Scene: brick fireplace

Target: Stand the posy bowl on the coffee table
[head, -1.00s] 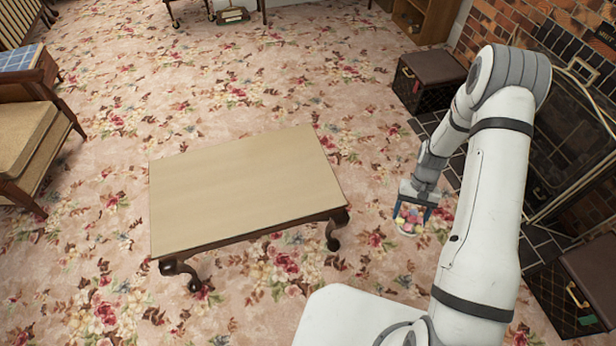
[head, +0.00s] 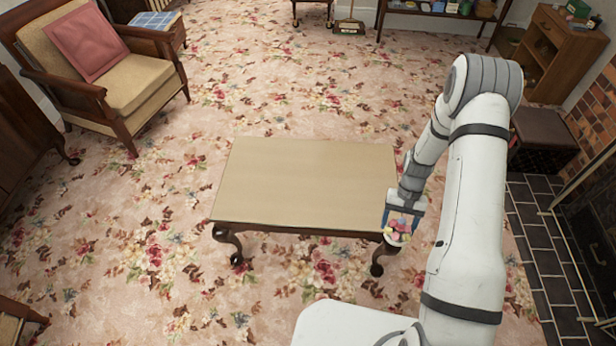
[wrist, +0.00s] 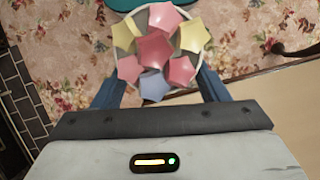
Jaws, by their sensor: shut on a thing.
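The posy bowl (head: 397,238) is a small white bowl full of pink, yellow and blue star-shaped flowers. My gripper (head: 402,222) is shut on it, with blue fingers at its sides. In the wrist view the posy bowl (wrist: 156,50) shows between the fingers, flowers facing the camera. The coffee table (head: 300,185) has a bare tan top and dark curved legs. In the head view the bowl shows by the table's front right corner, over the front right leg. Its height against the tabletop is hard to tell. A strip of the table (wrist: 295,115) shows at the right of the wrist view.
An armchair (head: 125,85) with a red cushion stands at the back left. A dark box (head: 541,138) and black hearth tiles (head: 535,235) lie to the right. A shelf and cabinet stand at the back. Floral carpet surrounds the table, mostly clear.

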